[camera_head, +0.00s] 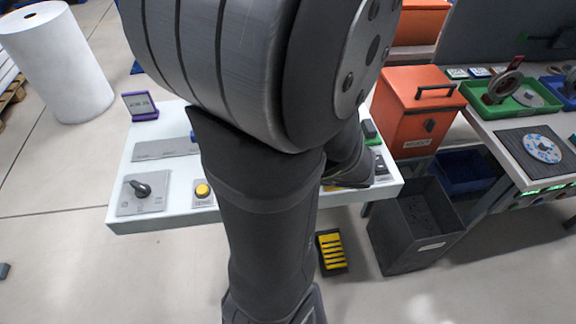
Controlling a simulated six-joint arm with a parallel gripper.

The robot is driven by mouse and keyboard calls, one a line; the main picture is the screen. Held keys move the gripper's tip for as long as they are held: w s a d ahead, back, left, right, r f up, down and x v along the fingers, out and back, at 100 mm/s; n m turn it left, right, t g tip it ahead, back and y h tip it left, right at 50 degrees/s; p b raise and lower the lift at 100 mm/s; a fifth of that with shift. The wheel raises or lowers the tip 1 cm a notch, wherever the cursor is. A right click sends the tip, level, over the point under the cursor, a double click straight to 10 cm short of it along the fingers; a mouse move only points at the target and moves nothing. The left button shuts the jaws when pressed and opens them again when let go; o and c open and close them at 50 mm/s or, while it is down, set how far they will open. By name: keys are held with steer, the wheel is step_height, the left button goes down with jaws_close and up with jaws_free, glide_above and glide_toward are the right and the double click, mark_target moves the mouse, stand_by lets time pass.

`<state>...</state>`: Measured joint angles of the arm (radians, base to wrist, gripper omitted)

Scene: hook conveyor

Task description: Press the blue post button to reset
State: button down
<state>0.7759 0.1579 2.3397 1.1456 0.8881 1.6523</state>
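A small blue piece (193,137) shows at the left edge of my arm, on the white table (165,220). It may be the blue post button, but my arm hides most of it. A yellow round button (202,190) on a grey plate sits near the table's front edge. My large dark arm crosses the middle of the view and covers the table's centre. A further dark part of my arm shows over the table's right side. My gripper's fingers are hidden, so I cannot see where they are relative to the blue piece.
A black lever on a grey plate (128,206) and a purple-framed sign (140,106) are on the table's left. To the right stand an orange reject box (412,112), a grey bin (421,225) and a workbench with green trays. Open floor lies left.

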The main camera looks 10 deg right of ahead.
stand_by(0.7)
steer(key=shift+f, duration=0.45)
steer(key=shift+f, duration=0.4)
stand_by(0.5)
steer(key=shift+r, duration=0.85)
steer(key=shift+r, duration=2.5)
steer(key=shift+r, duration=1.9)
